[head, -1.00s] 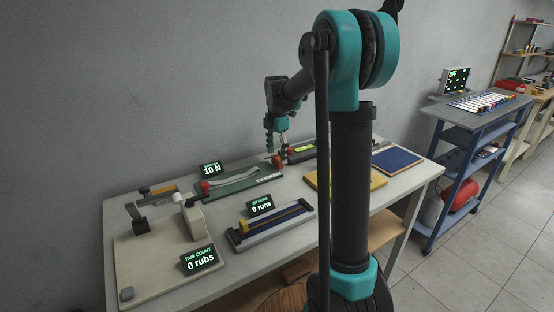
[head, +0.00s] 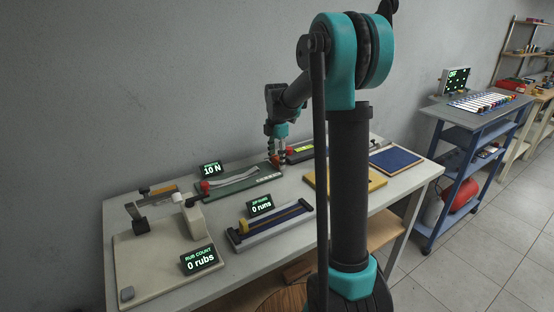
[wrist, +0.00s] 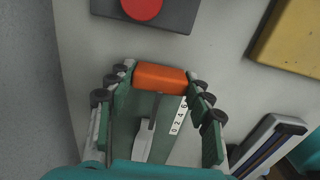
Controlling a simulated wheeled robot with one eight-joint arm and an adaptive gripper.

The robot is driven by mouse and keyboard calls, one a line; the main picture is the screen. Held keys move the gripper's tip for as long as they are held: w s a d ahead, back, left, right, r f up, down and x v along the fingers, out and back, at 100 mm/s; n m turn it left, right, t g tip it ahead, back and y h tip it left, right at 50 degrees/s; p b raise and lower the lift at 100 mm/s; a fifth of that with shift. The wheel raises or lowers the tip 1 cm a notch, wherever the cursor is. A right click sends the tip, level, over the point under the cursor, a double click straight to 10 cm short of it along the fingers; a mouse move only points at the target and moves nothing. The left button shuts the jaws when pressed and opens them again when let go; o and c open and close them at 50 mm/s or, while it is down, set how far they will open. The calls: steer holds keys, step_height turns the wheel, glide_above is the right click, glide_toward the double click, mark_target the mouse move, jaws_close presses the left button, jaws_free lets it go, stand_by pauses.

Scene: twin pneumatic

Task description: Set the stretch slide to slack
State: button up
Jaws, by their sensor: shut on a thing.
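The stretch slide is a green board (head: 238,182) near the back of the bench, with a pale band (head: 238,176) lying along it and a red knob (head: 205,187) at its left end. Its orange block (wrist: 160,77) sits at the right end in the head view. My gripper (head: 276,159) is down over that end. In the wrist view its fingers stand on both sides of the orange block, shut on it. A printed scale (wrist: 178,116) with 0, 2, 4, 6 runs beside the slot. The slide's display (head: 211,168) reads 10 N.
A dark box with a red button (wrist: 142,8) stands just beyond the block. A yellow board (head: 345,180) and a blue board (head: 396,159) lie to the right. A zip track (head: 272,224) reading 0 runs and a rub-count rig (head: 140,262) are nearer.

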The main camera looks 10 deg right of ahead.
mark_target(265, 170)
jaws_close()
steer(key=a, duration=0.1)
steer(key=s+a, duration=0.1)
steer(key=a, duration=0.1)
steer(key=s+a, duration=0.1)
steer(key=a, duration=0.1)
steer(key=shift+d, duration=0.1)
steer(key=o, duration=1.3)
jaws_free()
step_height(265, 170, up, 12)
